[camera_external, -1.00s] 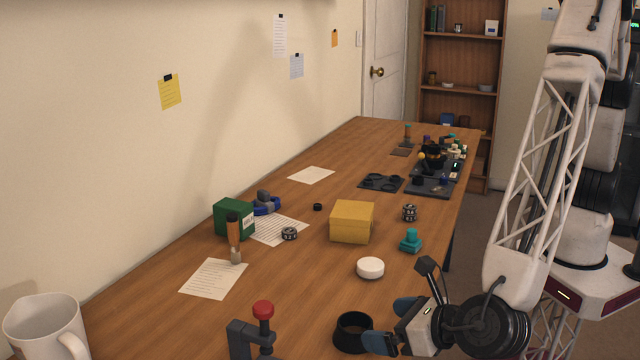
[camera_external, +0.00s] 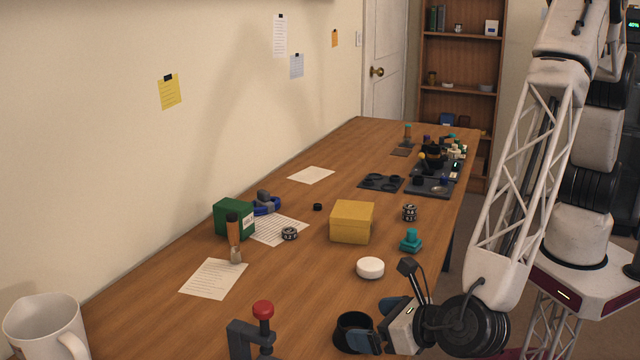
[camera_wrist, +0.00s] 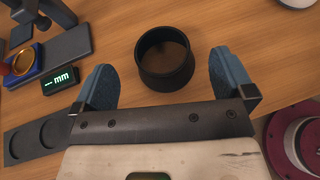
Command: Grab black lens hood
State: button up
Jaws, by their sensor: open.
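The black lens hood (camera_external: 354,331) is a short, wide black ring standing on the wooden table near its front edge. In the wrist view the lens hood (camera_wrist: 164,58) lies just ahead of and between the two blue fingertips. My gripper (camera_external: 377,325) is open and comes in low from the right. In the wrist view my gripper (camera_wrist: 161,84) has one finger on either side of the hood's near part, with gaps showing. In the external view a finger hides part of the hood's right side.
A red-topped dark stand (camera_external: 262,325) is left of the hood. A white round cap (camera_external: 370,268) and a yellow box (camera_external: 352,221) stand farther back. The wrist view shows a measuring device with a display (camera_wrist: 62,80) and a dark two-hole tray (camera_wrist: 38,138) at left.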

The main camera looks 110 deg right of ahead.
aim_at(341, 321)
jog(key=shift+x, duration=2.35)
jog(key=shift+s+f, duration=0.1)
jog(key=shift+c, duration=0.5)
jog(key=c, duration=0.8)
